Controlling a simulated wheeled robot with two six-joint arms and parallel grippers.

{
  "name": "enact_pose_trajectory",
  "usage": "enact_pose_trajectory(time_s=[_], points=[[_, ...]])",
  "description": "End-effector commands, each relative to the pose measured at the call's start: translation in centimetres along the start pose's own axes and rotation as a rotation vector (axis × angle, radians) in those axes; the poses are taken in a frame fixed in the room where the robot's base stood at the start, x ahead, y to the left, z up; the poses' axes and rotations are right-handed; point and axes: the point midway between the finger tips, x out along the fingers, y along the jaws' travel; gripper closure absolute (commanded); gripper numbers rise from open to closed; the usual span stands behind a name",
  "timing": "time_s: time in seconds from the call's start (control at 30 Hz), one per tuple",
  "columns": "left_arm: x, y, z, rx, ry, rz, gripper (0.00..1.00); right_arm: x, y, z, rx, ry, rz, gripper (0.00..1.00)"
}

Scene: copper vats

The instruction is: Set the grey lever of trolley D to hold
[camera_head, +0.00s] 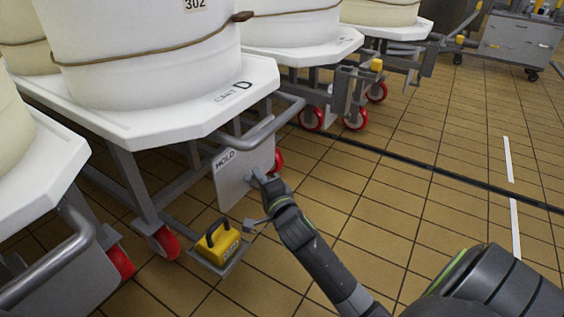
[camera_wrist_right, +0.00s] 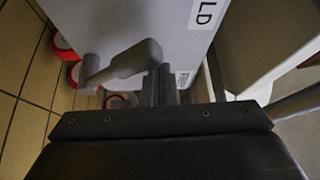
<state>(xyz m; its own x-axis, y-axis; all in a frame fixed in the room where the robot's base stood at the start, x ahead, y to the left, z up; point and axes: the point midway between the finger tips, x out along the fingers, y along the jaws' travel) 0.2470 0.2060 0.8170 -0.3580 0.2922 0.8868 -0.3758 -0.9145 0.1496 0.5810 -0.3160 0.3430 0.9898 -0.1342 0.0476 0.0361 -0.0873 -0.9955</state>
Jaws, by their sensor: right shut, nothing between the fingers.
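Trolley D (camera_head: 215,118) has a white top marked "CART D" and carries a white vat. Below its edge hangs a grey plate (camera_head: 232,180) with a "HOLD" label (camera_head: 225,159); part of that label (camera_wrist_right: 204,12) shows in the right wrist view. The grey lever (camera_wrist_right: 122,63) stands out from the plate there, its arm slanting from lower left to upper right. My right gripper (camera_head: 257,176) is shut and empty in front of the plate. In the right wrist view its fingers (camera_wrist_right: 162,84) are close to the lever's right end; I cannot tell whether they touch. My left gripper is not in view.
A yellow box (camera_head: 218,246) with a black handle sits on a low grey ledge below the plate. A grey tubular handle (camera_head: 262,132) runs beside the plate. Other trolleys stand to the left and behind. The tiled floor (camera_head: 400,190) to the right is clear.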

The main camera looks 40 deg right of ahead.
Motion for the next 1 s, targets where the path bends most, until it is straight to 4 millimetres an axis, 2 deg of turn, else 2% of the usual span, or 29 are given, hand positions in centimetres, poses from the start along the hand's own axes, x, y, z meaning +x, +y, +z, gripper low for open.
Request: enact_pose_trajectory(time_s=[1.0], points=[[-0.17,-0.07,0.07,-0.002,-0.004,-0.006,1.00,-0.15,0.45,0.15,0.011,-0.003,0.005,1.00]])
